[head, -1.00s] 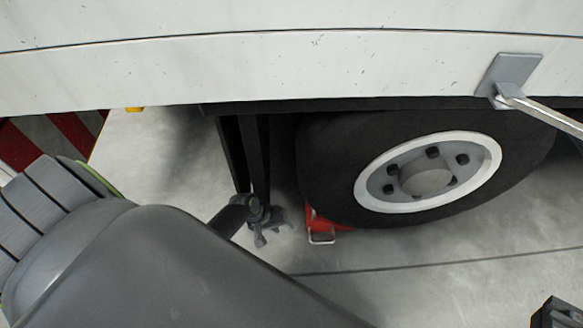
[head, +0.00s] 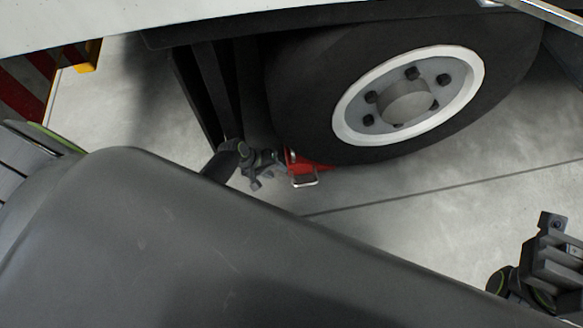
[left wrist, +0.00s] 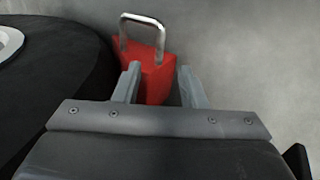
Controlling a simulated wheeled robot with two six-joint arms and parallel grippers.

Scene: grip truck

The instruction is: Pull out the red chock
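The red chock (head: 310,163) sits on the floor against the lower left of the black tire (head: 300,110), which hides part of it. My left gripper (head: 264,172) is just left of the chock in the head view. Its fingers (left wrist: 160,85) are apart, and I cannot tell whether either touches the chock. My right gripper (head: 550,222) is at the lower right, away from the chock; its opening is unclear.
The white truck body (head: 80,20) overhangs the wheel. A dark upright panel (head: 205,95) stands left of the tire. A red-and-white striped barrier (head: 25,85) is at the far left. The grey floor (head: 420,200) is clear in front of the wheel.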

